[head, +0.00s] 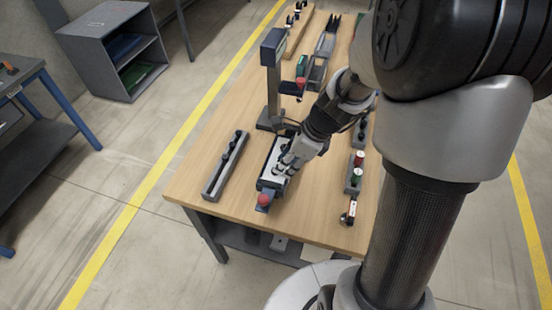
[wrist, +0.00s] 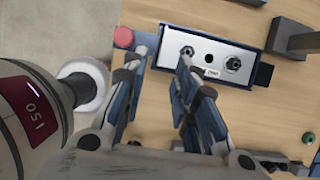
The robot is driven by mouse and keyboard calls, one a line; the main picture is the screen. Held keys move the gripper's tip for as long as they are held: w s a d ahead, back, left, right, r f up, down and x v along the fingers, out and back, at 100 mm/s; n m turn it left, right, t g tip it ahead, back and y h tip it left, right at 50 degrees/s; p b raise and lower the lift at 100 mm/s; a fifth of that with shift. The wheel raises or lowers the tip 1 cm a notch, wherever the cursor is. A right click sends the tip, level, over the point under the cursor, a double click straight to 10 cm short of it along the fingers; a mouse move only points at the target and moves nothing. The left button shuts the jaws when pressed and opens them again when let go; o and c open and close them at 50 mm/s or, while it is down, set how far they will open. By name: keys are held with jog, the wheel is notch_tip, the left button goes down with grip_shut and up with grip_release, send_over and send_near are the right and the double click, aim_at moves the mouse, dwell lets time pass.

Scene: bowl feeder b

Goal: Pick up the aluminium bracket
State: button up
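A light metallic plate (head: 268,172) lies in a dark fixture on the wooden table. In the wrist view the plate (wrist: 200,42) shows a dark central hole and a round bolt or nut-like part on either side. I cannot tell whether this plate is the aluminium bracket; no other clear bracket shows. My gripper (head: 283,163) is low over the fixture and hides part of it. In the wrist view my gripper (wrist: 158,65) has its blue fingers apart with nothing held between them. The fingertips overlap the plate's near edge in the picture; contact cannot be told.
A red knob (head: 264,200) is on the fixture's near end. A dark post with a box-like head (head: 275,55) stands just behind. A long dark rack (head: 226,165) lies left. Bare wood (head: 270,225) lies in front.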

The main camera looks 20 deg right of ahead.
aim_at(271, 181)
jog(key=b+x, duration=0.4)
jog(key=x, duration=0.7)
jog(key=shift+w+d+f, duration=0.1)
jog(key=shift+w, duration=0.1)
grip_shut()
